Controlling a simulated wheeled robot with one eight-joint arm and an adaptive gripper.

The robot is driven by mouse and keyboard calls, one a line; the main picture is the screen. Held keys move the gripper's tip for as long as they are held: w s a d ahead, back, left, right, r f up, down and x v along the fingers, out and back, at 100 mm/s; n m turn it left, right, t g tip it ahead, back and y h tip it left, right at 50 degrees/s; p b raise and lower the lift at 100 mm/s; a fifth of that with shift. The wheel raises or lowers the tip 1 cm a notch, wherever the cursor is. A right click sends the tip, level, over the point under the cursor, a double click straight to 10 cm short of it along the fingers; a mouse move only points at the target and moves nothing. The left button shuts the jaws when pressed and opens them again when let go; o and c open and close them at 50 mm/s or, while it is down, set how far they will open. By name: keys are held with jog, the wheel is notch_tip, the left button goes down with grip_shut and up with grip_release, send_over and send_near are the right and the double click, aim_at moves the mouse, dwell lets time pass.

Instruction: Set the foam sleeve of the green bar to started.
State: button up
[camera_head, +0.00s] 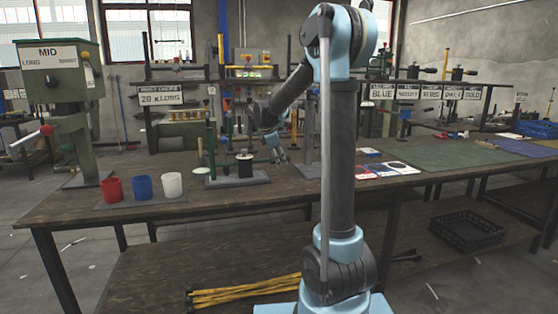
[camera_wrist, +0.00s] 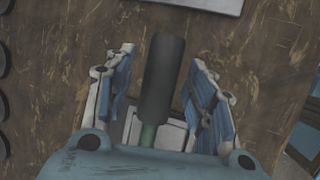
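In the wrist view, a dark grey foam sleeve (camera_wrist: 163,75) covers the far end of the green bar (camera_wrist: 148,136). A short green length of the bar shows near my palm. My gripper (camera_wrist: 160,75) is open, with one blue-padded finger on each side of the sleeve and a visible gap at both sides. In the head view, my gripper (camera_head: 279,155) hangs low over the bench, just right of a small press (camera_head: 238,180) with a dark grey base. The sleeve is too small to make out clearly there.
Red (camera_head: 112,189), blue (camera_head: 143,187) and white (camera_head: 172,185) cups stand at the left of the wooden bench (camera_head: 230,200). A large green press marked MID (camera_head: 60,80) stands at far left. A green mat (camera_head: 450,155) lies flat at right.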

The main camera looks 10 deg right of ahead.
jog(key=v, duration=1.2)
jog(key=s+d+f+m+g+y, duration=0.1)
jog(key=s+d+f+m, duration=0.35)
jog(key=s, duration=0.55)
jog(key=s+d+f+m+y, duration=0.1)
jog(key=s+d+f+m, duration=0.3)
jog(key=s, duration=0.6)
jog(key=s+d+f+m+g+y, duration=0.1)
jog(key=s+d+f+m, duration=0.2)
jog(key=s+f+m, duration=0.5)
jog(key=s+f+m+y, duration=0.1)
jog(key=s+f+m, duration=0.1)
jog(key=s+f, duration=0.5)
jog(key=s, duration=0.4)
jog(key=shift+s+m, duration=0.25)
jog(key=shift+m, duration=0.1)
jog(key=shift+a+f, duration=0.15)
